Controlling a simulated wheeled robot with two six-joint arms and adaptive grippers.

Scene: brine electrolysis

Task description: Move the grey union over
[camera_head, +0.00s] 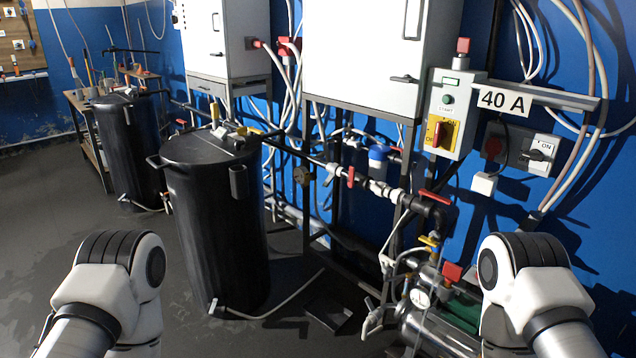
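A pipe line slopes down to the right along the blue wall. A pale grey fitting (378,189) sits on it, just right of a red valve handle (350,177); it looks like a union, but it is too small to be sure. A black elbow (432,212) with a red handle is at the line's right end. Only my arm links show, at the lower left and lower right. Both grippers are out of view, so their state and anything in them are hidden.
A large black barrel (215,230) stands left of the pipework, with a second barrel (132,150) behind it. A control box (452,115) and a "40 A" sign (505,99) are on the right. Metal cylinders (425,325) lie low at right. Hoses hang around the pipes. Floor at left is clear.

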